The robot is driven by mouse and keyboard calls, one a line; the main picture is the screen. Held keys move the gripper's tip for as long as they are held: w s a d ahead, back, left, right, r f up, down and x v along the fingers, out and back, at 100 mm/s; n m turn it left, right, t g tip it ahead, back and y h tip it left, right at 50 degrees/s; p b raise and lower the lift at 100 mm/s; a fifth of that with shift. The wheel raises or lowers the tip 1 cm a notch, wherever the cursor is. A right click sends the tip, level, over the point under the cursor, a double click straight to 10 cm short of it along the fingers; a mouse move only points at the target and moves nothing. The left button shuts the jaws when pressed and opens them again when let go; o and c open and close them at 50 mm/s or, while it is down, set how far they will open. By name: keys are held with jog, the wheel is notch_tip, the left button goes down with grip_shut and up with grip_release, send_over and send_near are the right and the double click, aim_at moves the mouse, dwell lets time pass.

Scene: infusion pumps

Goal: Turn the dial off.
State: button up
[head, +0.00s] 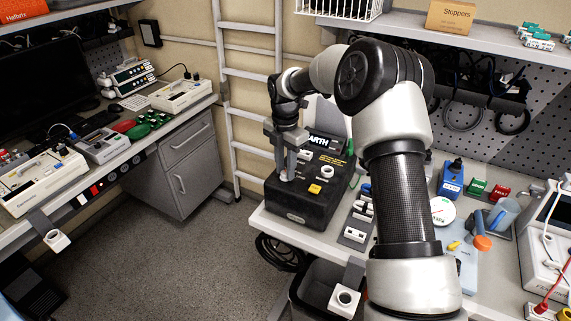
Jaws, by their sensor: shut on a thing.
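A black box-shaped device (310,208) stands on the white bench, with white lettering, white knobs and a yellow control (314,189) on its sloping top. My gripper (286,172) points down at the left part of this top. It is shut on a pale knob-like dial (287,178), which the fingers partly cover. The dial's pointer and markings are too small or hidden to read. Other white knobs (302,156) sit just right of my gripper.
My arm crosses the middle and hides part of the right bench. A blue device (451,178) and a round gauge (442,210) stand to the right. A ladder (250,74) stands behind. A dark bin (318,287) is below the bench edge. The floor at left is clear.

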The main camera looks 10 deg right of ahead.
aim_at(285, 172)
jog(key=n+p, duration=0.1)
jog(key=n, duration=0.3)
jog(key=shift+r+n+p, duration=0.1)
jog(key=shift+n+p, duration=0.2)
jog(key=shift+p, duration=0.05)
jog(key=shift+n+p, duration=0.45)
jog(key=shift+n, duration=1.05)
jog(key=o, duration=1)
jog(key=shift+o, duration=0.2)
notch_tip(285, 172, up, 17)
jog(key=shift+r+b, duration=0.15)
jog(key=shift+b, duration=0.2)
